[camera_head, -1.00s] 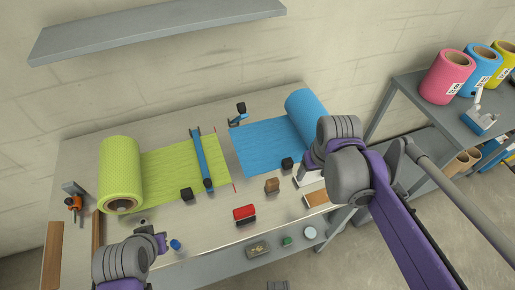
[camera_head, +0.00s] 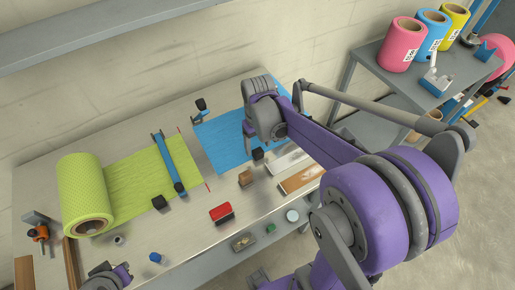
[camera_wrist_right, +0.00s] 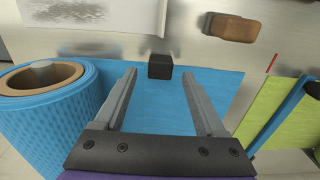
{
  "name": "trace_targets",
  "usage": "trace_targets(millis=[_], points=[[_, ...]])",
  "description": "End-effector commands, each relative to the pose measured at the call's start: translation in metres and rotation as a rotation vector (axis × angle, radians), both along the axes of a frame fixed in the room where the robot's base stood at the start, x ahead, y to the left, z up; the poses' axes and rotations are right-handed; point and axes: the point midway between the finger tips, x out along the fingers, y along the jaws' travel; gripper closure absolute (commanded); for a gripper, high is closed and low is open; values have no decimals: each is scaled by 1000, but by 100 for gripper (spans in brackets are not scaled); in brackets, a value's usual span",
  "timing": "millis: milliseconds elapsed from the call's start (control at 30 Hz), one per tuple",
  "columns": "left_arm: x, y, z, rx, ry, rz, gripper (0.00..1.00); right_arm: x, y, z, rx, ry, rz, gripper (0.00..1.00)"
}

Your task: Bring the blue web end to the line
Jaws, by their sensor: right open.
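The blue web (camera_head: 222,138) lies flat on the table; its free end faces the green web (camera_head: 150,165), with bare table between. Short red line marks (camera_head: 208,187) show in that gap, one also in the right wrist view (camera_wrist_right: 272,63). My right arm hides the blue roll in the head view; the roll (camera_wrist_right: 45,115) stands left in the wrist view. My right gripper (camera_wrist_right: 160,75) is open and empty above the blue web, a black block (camera_wrist_right: 160,66) showing between its fingertips. My left gripper (camera_head: 122,272) is at the bottom edge, its jaws unclear.
A blue bar (camera_head: 169,163) crosses the green web near its end. A red-topped block (camera_head: 221,212), a brown block (camera_head: 246,178) and a second black block (camera_head: 160,202) stand on the table. A shelf (camera_head: 130,30) hangs above.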

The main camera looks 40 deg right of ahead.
Motion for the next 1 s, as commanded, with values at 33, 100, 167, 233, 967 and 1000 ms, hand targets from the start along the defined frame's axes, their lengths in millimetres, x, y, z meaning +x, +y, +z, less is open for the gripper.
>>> trace_targets(millis=[33, 100, 167, 233, 967, 1000], points=[[-1, 0, -2, 0, 1, 0, 100, 0, 0, -8, 0, 0, 0, 28], [-1, 0, -3, 0, 2, 0, 100, 0, 0, -16, 0, 0, 0, 28], [-1, 0, -3, 0, 2, 0, 100, 0, 0, -20, 0, 0, 0, 28], [-1, 0, -3, 0, 2, 0, 100, 0, 0, -23, 0, 0, 0, 28], [-1, 0, -3, 0, 2, 0, 100, 0, 0, -24, 0, 0, 0, 100], [-1, 0, -3, 0, 2, 0, 100, 0, 0, -24, 0, 0, 0, 100]])
